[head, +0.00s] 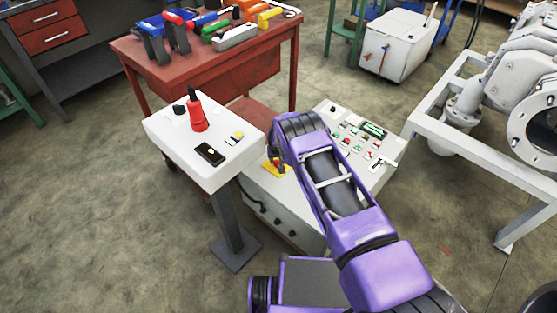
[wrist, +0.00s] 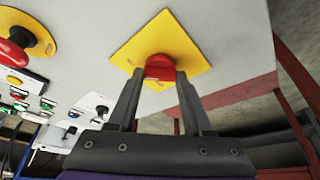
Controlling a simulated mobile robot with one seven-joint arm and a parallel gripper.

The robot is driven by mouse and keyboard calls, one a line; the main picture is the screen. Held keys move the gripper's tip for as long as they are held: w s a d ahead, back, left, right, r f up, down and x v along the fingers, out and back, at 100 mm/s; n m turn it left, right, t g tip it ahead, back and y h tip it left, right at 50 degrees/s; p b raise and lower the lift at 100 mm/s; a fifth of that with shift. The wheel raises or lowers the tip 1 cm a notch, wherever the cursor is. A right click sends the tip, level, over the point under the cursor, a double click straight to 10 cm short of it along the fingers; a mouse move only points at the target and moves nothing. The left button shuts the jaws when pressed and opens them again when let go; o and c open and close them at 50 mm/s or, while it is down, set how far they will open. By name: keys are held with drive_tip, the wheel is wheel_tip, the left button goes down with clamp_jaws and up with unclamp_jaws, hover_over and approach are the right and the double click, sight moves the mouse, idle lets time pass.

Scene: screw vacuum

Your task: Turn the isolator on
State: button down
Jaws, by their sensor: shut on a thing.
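The isolator is a red rotary knob (wrist: 160,67) on a yellow square plate (wrist: 188,50), on the pale top of the control panel. My gripper (wrist: 160,82) is shut on the red knob, with one dark finger on each side of it. In the wrist view the plate looks like a diamond. In the head view the yellow plate (head: 283,169) shows beside my purple wrist, and my arm hides part of the panel. The exact angle of the knob is hard to tell between the fingers.
A red button on a yellow disc (wrist: 38,40) is left of the isolator, with several small buttons below. A white pedestal box (head: 165,137) with a red device (head: 197,115) stands left of the panel. A red tool table (head: 240,75) stands behind; white pipework (head: 510,85) is at right.

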drive_tip(key=shift+c, duration=1.6)
unclamp_jaws()
drive_tip(key=shift+r, duration=0.15)
drive_tip(key=p+v, duration=0.3)
drive_tip(key=v, duration=1.4)
drive_tip(key=shift+p, duration=0.4)
drive_tip(key=shift+s, duration=0.1)
